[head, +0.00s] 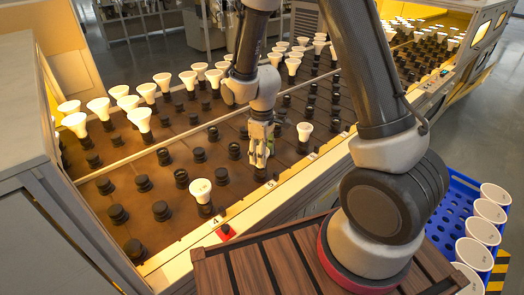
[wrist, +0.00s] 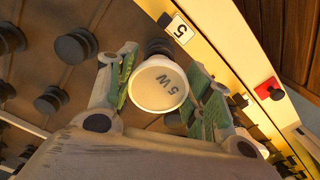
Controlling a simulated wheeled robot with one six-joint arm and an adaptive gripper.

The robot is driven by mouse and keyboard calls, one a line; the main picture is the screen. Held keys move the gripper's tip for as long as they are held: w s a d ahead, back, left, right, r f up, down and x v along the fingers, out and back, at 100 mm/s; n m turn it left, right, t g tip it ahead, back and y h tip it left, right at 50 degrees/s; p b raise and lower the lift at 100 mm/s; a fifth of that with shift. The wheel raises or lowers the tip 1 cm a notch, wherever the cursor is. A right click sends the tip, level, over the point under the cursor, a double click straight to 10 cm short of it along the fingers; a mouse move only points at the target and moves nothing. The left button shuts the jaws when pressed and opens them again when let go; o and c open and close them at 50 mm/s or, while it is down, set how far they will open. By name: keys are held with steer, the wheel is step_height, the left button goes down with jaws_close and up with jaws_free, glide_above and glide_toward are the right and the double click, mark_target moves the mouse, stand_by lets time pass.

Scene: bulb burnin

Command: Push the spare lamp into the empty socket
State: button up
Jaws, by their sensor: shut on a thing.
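My gripper (head: 259,158) is over the front part of the burn-in rack, beside the number 5 label. In the wrist view my gripper (wrist: 163,95) has its green-padded fingers on either side of the spare lamp (wrist: 158,84), shut on it. Its round white face, marked 5 W, is toward the wrist camera. A black socket (wrist: 158,47) shows just behind the lamp's far rim, by the 5 label (wrist: 180,29). I cannot tell whether the lamp's base is in the socket. The head view mostly hides the lamp behind the fingers.
Lit lamps (head: 200,190) and (head: 304,131) stand in the front row on either side of my gripper. Empty black sockets (head: 162,211) fill much of the rack. A blue crate (head: 437,216) of white lamps is at right.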

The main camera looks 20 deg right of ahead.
steer(key=shift+f, duration=0.15)
steer(key=o, duration=1.1)
step_height(320, 180, up, 12)
steer(key=s+d+r+m+t, duration=0.2)
steer(key=s+d+r+m, duration=0.2)
steer(key=s+d+r, duration=0.3)
steer(key=s+d+r+m+t, duration=0.2)
steer(key=s+d+r+m, duration=0.3)
steer(key=s+r, duration=0.5)
steer(key=s+d, duration=0.2)
steer(key=shift+s+d+r+m, duration=0.2)
steer(key=shift+s+d+m, duration=0.1)
steer(key=shift+s, duration=0.05)
